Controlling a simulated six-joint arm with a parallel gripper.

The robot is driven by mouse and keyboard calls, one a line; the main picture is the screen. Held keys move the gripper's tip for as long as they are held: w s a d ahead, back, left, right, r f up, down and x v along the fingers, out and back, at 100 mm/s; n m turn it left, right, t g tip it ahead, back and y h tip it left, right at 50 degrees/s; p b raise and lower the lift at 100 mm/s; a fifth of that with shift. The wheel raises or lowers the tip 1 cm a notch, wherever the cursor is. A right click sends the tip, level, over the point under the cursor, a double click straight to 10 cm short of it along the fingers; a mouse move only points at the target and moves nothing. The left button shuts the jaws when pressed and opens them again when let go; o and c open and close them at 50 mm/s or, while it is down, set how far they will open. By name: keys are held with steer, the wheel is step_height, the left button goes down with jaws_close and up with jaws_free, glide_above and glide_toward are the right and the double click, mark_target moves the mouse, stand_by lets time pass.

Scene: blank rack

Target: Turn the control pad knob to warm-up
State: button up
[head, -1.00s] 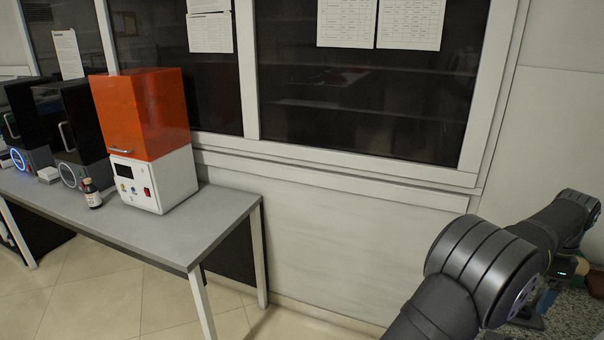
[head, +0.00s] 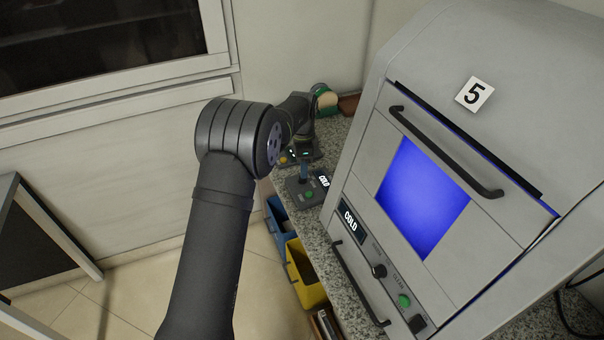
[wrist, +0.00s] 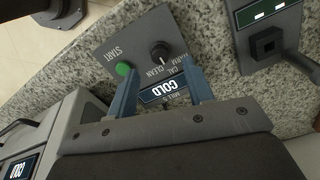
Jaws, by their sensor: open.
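The control pad (wrist: 113,48) is a grey plate on the speckled counter. In the wrist view it bears a black knob (wrist: 160,52), a green START button (wrist: 123,68) and a display reading COLD (wrist: 163,91). Labels by the knob include CLEAN, WARM and CAL, upside down here. The pad is small in the head view (head: 296,195), where the knob is not clear. My gripper (wrist: 162,72) is open over the pad, its blue fingers either side of the display, fingertips near the knob.
A large grey machine marked 5 (head: 360,110) stands right of the pad, with a COLD display, knob and green button. Another device (wrist: 268,42) sits beside the pad. Blue (head: 276,221) and yellow (head: 302,275) bins stand below the counter's edge.

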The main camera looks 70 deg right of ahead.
steer(key=shift+f, duration=2.15)
steer(key=shift+c, duration=0.5)
steer(key=c, duration=0.9)
steer(key=shift+n, duration=0.3)
steer(key=n, duration=0.5)
steer(key=shift+n, duration=0.3)
steer(key=n, duration=0.5)
steer(key=shift+n, duration=0.3)
steer(key=shift+r, duration=0.1)
